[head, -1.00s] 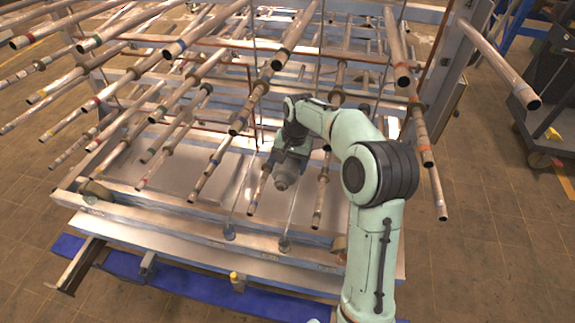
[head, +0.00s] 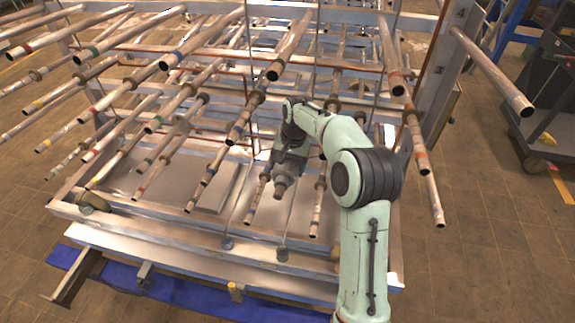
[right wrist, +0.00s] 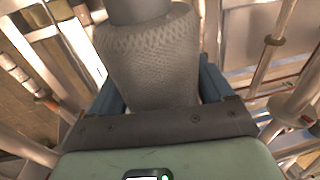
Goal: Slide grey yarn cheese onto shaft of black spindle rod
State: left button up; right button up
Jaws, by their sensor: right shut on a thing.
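The grey yarn cheese (head: 281,187) is held among the rods at the middle of the rack in the head view. In the right wrist view the cheese (right wrist: 150,60) is a tapered grey body with a meshed surface, between the two blue fingers. My right gripper (right wrist: 160,88) is shut on it; in the head view the gripper (head: 288,166) points in toward the rack. Several spindle rods stick out around it, one (head: 256,200) just left and one (head: 317,205) just right. I cannot tell which rod is the black one. My left gripper is out of view.
The metal rack (head: 215,238) carries many rods with coloured bands, crowded at left. A longer rod (head: 425,170) juts out right of my arm. A blue beam (head: 190,293) runs along the floor in front. A dark cart (head: 550,100) stands at far right.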

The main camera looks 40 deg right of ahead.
jog(key=shift+w+d, duration=0.1)
jog(key=shift+w+d, duration=0.2)
jog(key=shift+d, duration=0.05)
jog(key=o, duration=1.2)
jog(key=r, duration=0.8)
jog(key=s+d+r, duration=0.1)
jog(key=r, duration=0.3)
jog(key=shift+s, duration=0.1)
jog(key=shift+f, duration=0.15)
